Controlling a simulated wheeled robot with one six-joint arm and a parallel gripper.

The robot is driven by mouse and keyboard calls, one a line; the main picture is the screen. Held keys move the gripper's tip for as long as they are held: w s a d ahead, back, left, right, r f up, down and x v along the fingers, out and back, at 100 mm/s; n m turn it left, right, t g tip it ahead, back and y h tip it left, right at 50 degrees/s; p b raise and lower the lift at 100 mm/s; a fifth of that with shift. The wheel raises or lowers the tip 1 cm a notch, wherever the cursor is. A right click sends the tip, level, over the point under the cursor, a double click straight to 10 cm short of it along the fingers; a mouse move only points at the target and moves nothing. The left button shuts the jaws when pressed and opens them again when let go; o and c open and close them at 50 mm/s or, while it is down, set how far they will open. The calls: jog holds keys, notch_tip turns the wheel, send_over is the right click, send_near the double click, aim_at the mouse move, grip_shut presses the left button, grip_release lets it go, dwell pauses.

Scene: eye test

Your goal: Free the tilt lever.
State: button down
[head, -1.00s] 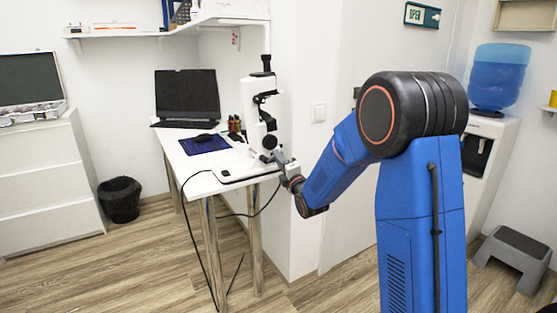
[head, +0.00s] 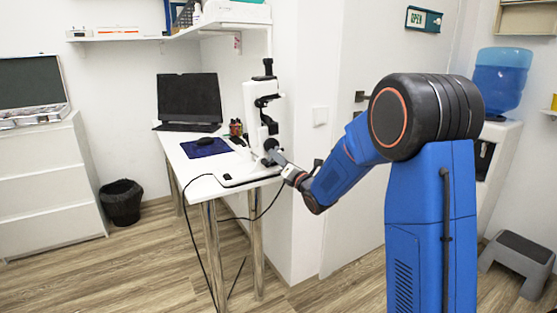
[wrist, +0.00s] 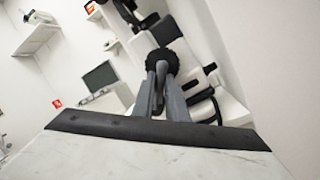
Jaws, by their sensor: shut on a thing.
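A white upright eye instrument (head: 254,115) with black parts stands at the right end of the white desk. The tilt lever (wrist: 158,88), a slim dark grey bar, lies between the two grey fingers of my gripper (wrist: 161,82) in the wrist view. A black round knob (wrist: 162,60) is just beyond the fingertips. In the head view my gripper (head: 273,156) meets the lower right side of the instrument and is shut. The lever is too small to make out there, and its far end is hidden in the wrist view.
On the desk (head: 200,188) are a laptop (head: 189,98), a mouse on a dark blue pad (head: 205,148) and a small holder (head: 236,128). Black cables (head: 187,215) hang from the front edge. A wall shelf (head: 215,22) is above. A wall stands close right of the desk.

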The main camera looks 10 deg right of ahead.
jog(key=shift+s+a+r+n+g+y, duration=0.1)
jog(key=shift+a+n+g+y, duration=0.15)
jog(key=shift+n, duration=0.6)
jog(key=shift+s+a+r+n+g+y, duration=0.1)
jog(key=shift+a+r+n+g+y, duration=0.1)
jog(key=shift+n, duration=0.7)
jog(key=shift+s+a+r+n+g+y, duration=0.15)
jog(key=shift+a+n+y, duration=0.1)
jog(key=shift+n, duration=0.6)
jog(key=shift+w+f, duration=0.1)
jog(key=c, duration=1.8)
grip_release()
jog(key=shift+o, duration=0.2)
jog(key=v, duration=1.7)
jog(key=shift+s, duration=0.2)
jog(key=shift+d, duration=0.1)
